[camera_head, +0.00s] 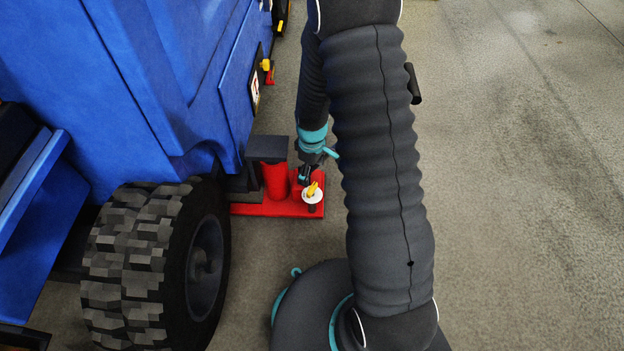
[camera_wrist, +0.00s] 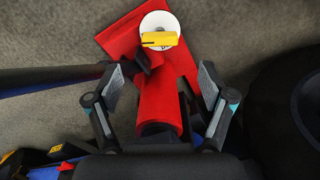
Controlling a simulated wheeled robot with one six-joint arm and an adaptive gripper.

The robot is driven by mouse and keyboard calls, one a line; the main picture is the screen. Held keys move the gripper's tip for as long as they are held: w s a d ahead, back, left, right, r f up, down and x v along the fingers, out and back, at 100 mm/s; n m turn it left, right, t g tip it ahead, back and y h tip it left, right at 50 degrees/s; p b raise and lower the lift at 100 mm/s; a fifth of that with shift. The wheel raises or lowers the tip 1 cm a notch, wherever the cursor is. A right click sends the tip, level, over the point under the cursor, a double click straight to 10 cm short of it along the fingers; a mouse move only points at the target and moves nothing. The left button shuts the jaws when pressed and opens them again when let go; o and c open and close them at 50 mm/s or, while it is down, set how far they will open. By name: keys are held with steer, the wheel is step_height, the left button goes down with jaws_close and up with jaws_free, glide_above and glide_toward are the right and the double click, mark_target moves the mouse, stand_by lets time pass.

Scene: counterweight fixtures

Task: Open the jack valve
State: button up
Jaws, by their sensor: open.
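The red jack (camera_head: 275,182) stands on the floor beside the blue machine, with a red base plate and an upright red cylinder. Its valve is a yellow handle (camera_head: 312,189) on a white disc (camera_head: 312,196) at the right end of the base. In the wrist view the yellow handle (camera_wrist: 159,40) lies across the white disc (camera_wrist: 160,22), beyond the red cylinder (camera_wrist: 158,105). My gripper (camera_wrist: 158,83) is open, its two fingers apart on either side of the cylinder in that picture. In the head view my gripper (camera_head: 308,175) is just behind the valve, partly hidden; contact cannot be told.
A large black tyre (camera_head: 155,265) stands left of the jack, under the blue machine (camera_head: 130,90). Another yellow handle (camera_head: 266,65) shows farther back on the machine's side. A dark bar (camera_wrist: 50,82) enters the wrist view from the left. Concrete floor on the right is clear.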

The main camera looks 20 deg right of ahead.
steer(key=shift+r, duration=1.75)
steer(key=s+r+m+t+p, duration=0.2)
steer(key=s+r, duration=0.5)
steer(key=r, duration=0.6)
steer(key=s+r+m+t+p, duration=0.1)
steer(key=s+r+m, duration=0.3)
steer(key=s+r, duration=0.4)
steer(key=s+r+m+t+p, duration=0.2)
steer(key=s+r, duration=0.6)
steer(key=r, duration=1)
steer(key=shift+m+t+p, duration=0.3)
steer(key=shift+m+p, duration=0.2)
steer(key=shift+p, duration=0.45)
steer(key=shift+a, duration=0.1)
